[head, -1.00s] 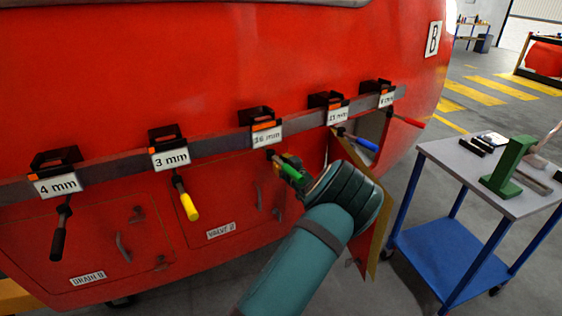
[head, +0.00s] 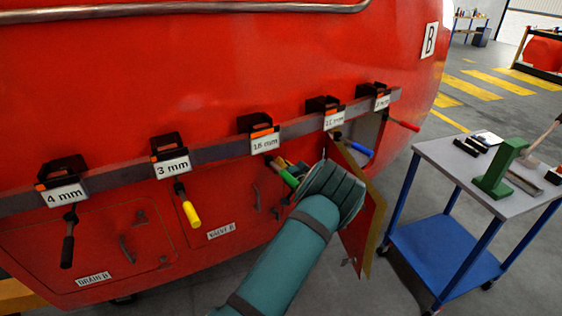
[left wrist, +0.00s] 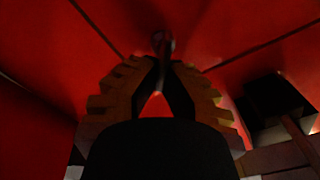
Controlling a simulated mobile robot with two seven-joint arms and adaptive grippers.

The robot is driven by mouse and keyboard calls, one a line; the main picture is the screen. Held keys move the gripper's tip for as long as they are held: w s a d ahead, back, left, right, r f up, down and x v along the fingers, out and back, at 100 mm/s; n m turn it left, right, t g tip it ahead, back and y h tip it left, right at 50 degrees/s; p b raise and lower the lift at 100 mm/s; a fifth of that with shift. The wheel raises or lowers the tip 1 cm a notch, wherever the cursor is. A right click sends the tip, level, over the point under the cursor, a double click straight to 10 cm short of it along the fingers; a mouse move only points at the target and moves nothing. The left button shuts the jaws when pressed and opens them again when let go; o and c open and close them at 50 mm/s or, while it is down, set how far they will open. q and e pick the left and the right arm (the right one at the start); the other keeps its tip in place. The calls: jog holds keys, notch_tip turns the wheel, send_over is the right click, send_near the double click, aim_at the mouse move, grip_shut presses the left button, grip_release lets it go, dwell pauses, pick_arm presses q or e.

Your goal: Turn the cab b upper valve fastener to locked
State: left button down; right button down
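The red cab panel marked VALVE B (head: 221,230) is in the head view, with small grey fasteners on it. My left gripper (head: 279,165) is at the upper right of this panel, and the arm's wrist hides much of that area. In the left wrist view, the fingers of my left gripper (left wrist: 163,65) are drawn together around a small dark grey fastener (left wrist: 162,42) by panel seams. Their tips appear to touch its sides. The fastener's exact turn is too dark to read. My right gripper is not in view.
A rail (head: 115,177) above the panel carries black tool holders with labels and hanging coloured handles. A green handle (head: 287,175) hangs close to my left gripper. An open hatch door (head: 370,225) stands out at the right. A blue cart (head: 440,255) stands farther right.

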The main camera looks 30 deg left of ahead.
pick_arm(q)
jog(key=m, duration=0.2)
jog(key=m+p, duration=0.1)
jog(key=m, duration=0.1)
jog(key=shift+w+f+m, duration=0.2)
jog(key=shift+m, duration=0.1)
jog(key=shift+w+d+f+m+p, duration=0.1)
jog(key=shift+f+m+p, duration=0.1)
jog(key=shift+m, duration=1.1)
jog(key=shift+f+m+p, duration=0.1)
jog(key=shift+f+m, duration=0.1)
jog(key=shift+m, duration=1.1)
jog(key=c, duration=1.1)
grip_release()
jog(key=shift+f, duration=0.1)
jog(key=v, duration=1.2)
